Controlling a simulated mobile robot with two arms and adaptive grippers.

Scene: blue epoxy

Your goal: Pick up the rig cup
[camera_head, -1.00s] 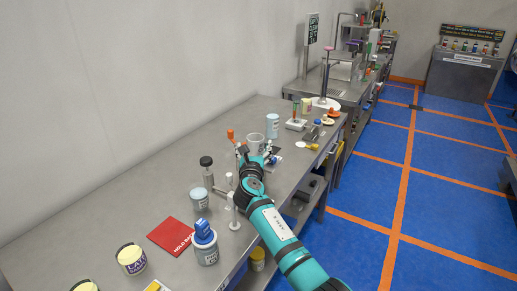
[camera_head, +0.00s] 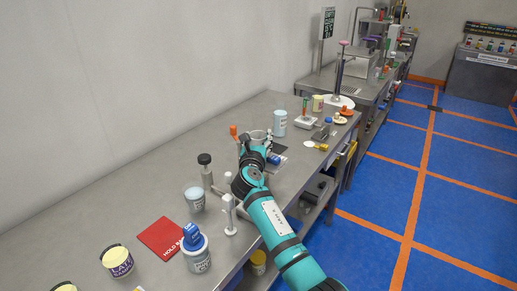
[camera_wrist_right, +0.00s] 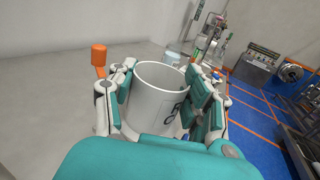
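The rig cup is a white, open-topped cup with dark lettering. In the right wrist view the rig cup (camera_wrist_right: 155,108) stands between the two fingers of my right gripper (camera_wrist_right: 160,78), one on each side. The pads lie very close to its wall; whether they press on it I cannot tell. In the head view the cup (camera_head: 259,135) shows partly behind my right gripper (camera_head: 254,150), on the grey bench, and its base is hidden. My left gripper is not in view.
On the bench (camera_head: 130,192), a light-blue cup (camera_head: 280,122) stands behind the rig cup and an orange-topped item (camera_head: 233,132) to its left. Nearer are a dark-capped bottle (camera_head: 206,170), another blue cup (camera_head: 194,200) and a red mat (camera_head: 158,236).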

